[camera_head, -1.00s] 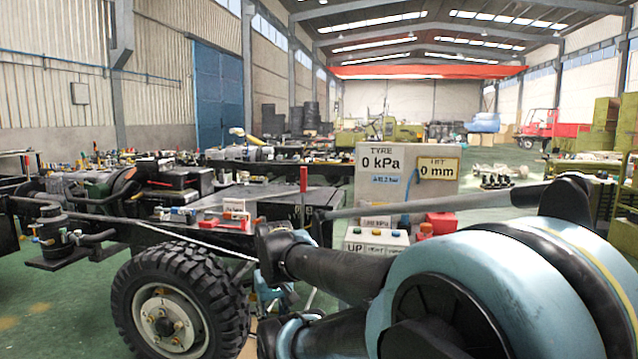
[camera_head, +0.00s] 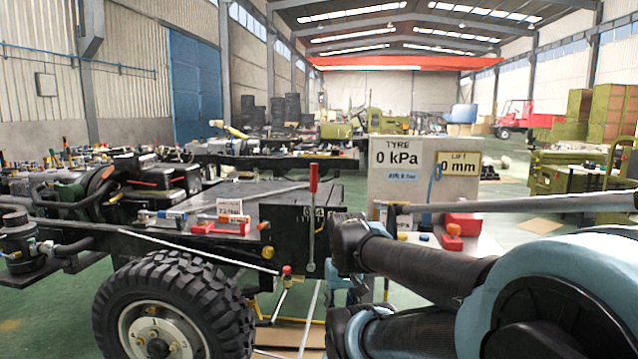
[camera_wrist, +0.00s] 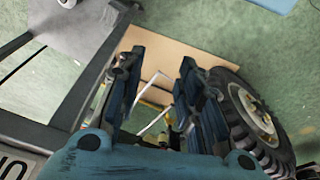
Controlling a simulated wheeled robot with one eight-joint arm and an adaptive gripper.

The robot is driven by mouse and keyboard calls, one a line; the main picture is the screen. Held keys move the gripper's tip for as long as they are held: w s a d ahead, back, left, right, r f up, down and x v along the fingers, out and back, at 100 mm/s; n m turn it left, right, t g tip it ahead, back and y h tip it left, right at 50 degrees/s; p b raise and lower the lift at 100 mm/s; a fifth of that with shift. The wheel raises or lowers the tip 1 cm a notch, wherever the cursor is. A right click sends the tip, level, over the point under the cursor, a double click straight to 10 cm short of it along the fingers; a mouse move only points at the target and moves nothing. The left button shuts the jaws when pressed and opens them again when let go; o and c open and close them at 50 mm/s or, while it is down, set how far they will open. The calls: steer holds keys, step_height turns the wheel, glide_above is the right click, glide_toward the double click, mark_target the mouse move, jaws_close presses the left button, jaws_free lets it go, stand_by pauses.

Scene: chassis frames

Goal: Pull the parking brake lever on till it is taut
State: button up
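The parking brake lever (camera_head: 312,215) stands upright at the right end of the black chassis in the head view. It has a red grip on a thin grey rod, and its lower end is by the frame's end plate. My gripper (camera_wrist: 161,62) is open in the wrist view, with two dark blue fingers apart and nothing clearly held between them. In the head view my arm stands right of the lever and hides most of the gripper. I cannot clearly make out the lever in the wrist view.
A chassis wheel (camera_head: 163,330) is below the frame, and shows right of my fingers in the wrist view (camera_wrist: 262,122). A grey gauge panel (camera_head: 448,170) reading 0 kPa and 0 mm stands behind my arm. A small vise (camera_head: 230,224) sits on the chassis. Cardboard (camera_wrist: 172,45) lies on the green floor.

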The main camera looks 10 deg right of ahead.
steer(key=shift+o, duration=0.7)
steer(key=shift+s+r, duration=0.25)
steer(key=w+r+n+h, duration=0.1)
steer(key=w+r+n, duration=0.4)
steer(key=w+r, duration=0.55)
steer(key=w+r+n+h, duration=0.1)
steer(key=w+r+n, duration=0.45)
steer(key=r, duration=0.75)
steer(key=w+a+r+n+h, duration=0.1)
steer(key=w+a+r+n, duration=0.15)
steer(key=w+r, duration=0.5)
steer(key=w+a+r+n, duration=0.1)
steer(key=w+r+n, duration=0.3)
steer(key=w, duration=0.6)
steer(key=w+a+r+n+h, duration=0.1)
steer(key=w+r+n, duration=0.35)
steer(key=w, duration=0.45)
steer(key=s+x, duration=0.1)
steer(key=x, duration=1.5)
steer(key=shift+d+f+g, duration=0.2)
steer(key=shift+d+g, duration=0.1)
steer(key=shift+g, duration=0.1)
steer(key=shift+s+m, duration=0.1)
steer(key=shift+m, duration=0.15)
jaws_close()
